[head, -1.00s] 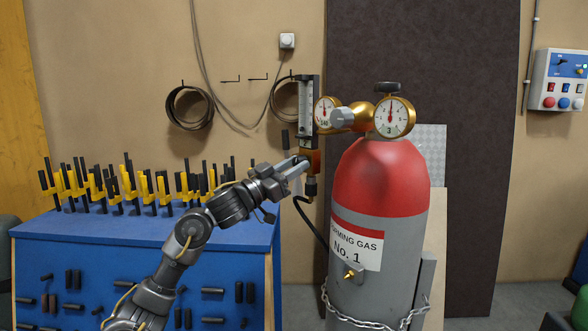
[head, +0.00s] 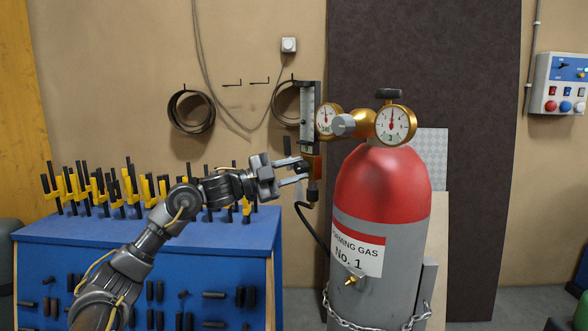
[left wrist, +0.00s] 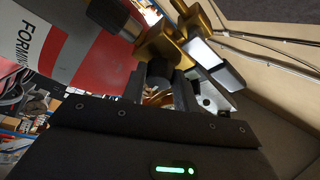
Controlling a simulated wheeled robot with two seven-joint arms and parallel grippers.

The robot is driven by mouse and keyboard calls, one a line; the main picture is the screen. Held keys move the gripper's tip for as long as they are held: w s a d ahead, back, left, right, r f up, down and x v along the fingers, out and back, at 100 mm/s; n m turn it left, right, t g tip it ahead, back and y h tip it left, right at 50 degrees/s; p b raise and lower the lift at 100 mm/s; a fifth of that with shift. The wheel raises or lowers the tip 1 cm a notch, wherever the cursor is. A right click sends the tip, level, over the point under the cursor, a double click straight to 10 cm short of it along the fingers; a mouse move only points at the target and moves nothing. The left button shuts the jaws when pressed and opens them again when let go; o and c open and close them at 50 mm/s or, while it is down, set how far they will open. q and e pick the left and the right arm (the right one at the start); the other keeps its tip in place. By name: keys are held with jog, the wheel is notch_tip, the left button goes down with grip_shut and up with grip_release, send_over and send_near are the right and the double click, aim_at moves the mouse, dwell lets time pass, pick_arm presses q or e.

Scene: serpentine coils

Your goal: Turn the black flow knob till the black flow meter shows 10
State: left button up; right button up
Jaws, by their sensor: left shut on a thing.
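The black flow meter (head: 307,108) is an upright black frame with a pale scale, left of the gas bottle's gauges. Its reading is too small to make out. A brass block (head: 312,166) sits at its foot and also shows in the left wrist view (left wrist: 160,43). The black flow knob (left wrist: 158,73) sticks out of this block toward my left gripper; in the head view the fingers mostly hide it. My left gripper (head: 300,173) is shut on the knob, with its fingers on either side of it. My right gripper is not in view.
The red and grey gas bottle (head: 378,195) with two round gauges stands right of my gripper, chained near its bottom. A black hose (head: 309,225) hangs under the brass block. A blue bench (head: 150,232) with yellow and black holders stands at the left.

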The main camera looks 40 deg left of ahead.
pick_arm(q)
jog(key=shift+m+g, duration=0.3)
jog(key=shift+m, duration=0.4)
jog(key=o, duration=1)
jog(key=shift+c, duration=0.2)
jog(key=shift+s, duration=0.1)
jog(key=shift+s+a+f, duration=0.15)
jog(key=shift+a+f, duration=0.05)
jog(key=b+v, duration=0.8)
jog(key=v, duration=0.2)
jog(key=shift+a+r, duration=0.15)
